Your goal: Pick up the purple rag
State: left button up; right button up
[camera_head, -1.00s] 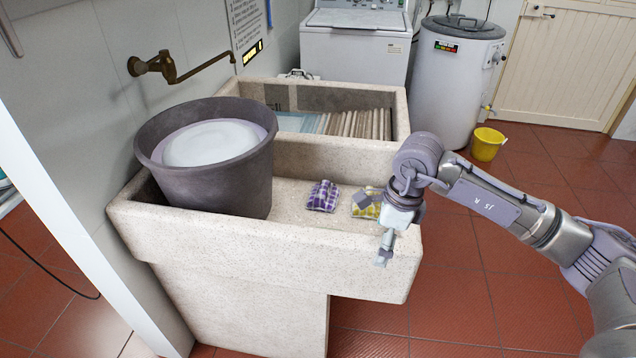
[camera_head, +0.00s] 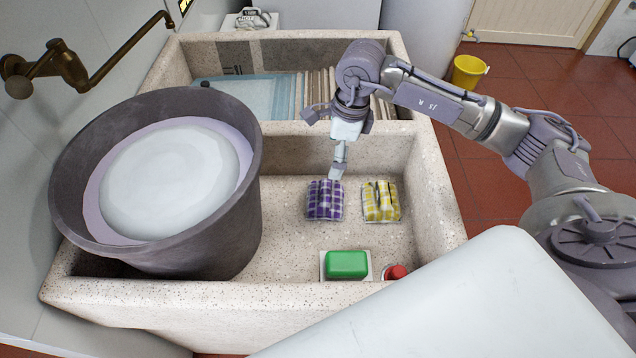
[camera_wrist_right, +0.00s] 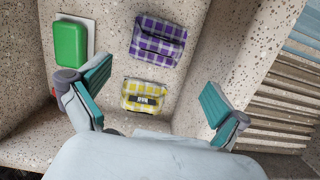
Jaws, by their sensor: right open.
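The purple rag (camera_head: 325,201) is a folded purple-and-white checked cloth lying on the floor of the stone basin, left of the yellow checked rag (camera_head: 381,201). In the right wrist view the purple rag (camera_wrist_right: 158,41) lies beyond the yellow rag (camera_wrist_right: 144,96). My right gripper (camera_head: 338,172) appears above the basin, close to the purple rag in the head view. In the wrist view my right gripper (camera_wrist_right: 154,95) is open, its teal-padded fingers wide apart with nothing held. The left gripper is not in view.
A large dark bucket (camera_head: 245,225) with pale contents fills the basin's left side. A green soap bar (camera_head: 347,264) and a red-topped item (camera_head: 396,272) sit near the front wall. The basin's stone rim (camera_head: 150,297) surrounds them. A ribbed washboard (camera_wrist_right: 276,110) lies beyond the dividing wall.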

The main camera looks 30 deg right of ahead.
send_over(326, 188)
jog(key=s, duration=0.1)
notch_tip(326, 188, down, 5)
jog(key=f, duration=0.2)
jog(key=f+p, duration=0.1)
jog(key=f, duration=0.1)
jog(key=shift+w+d+f, duration=0.1)
jog(key=shift+w+d, duration=0.05)
jog(key=shift+w, duration=0.1)
notch_tip(326, 188, down, 2)
jog(key=shift+w+f, duration=0.15)
jog(key=shift+f, duration=0.1)
jog(key=shift+a+f, duration=0.2)
jog(key=shift+f, duration=0.25)
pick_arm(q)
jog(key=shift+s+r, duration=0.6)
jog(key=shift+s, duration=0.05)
pick_arm(e)
jog(key=c, duration=1.2)
jog(key=shift+r, duration=0.1)
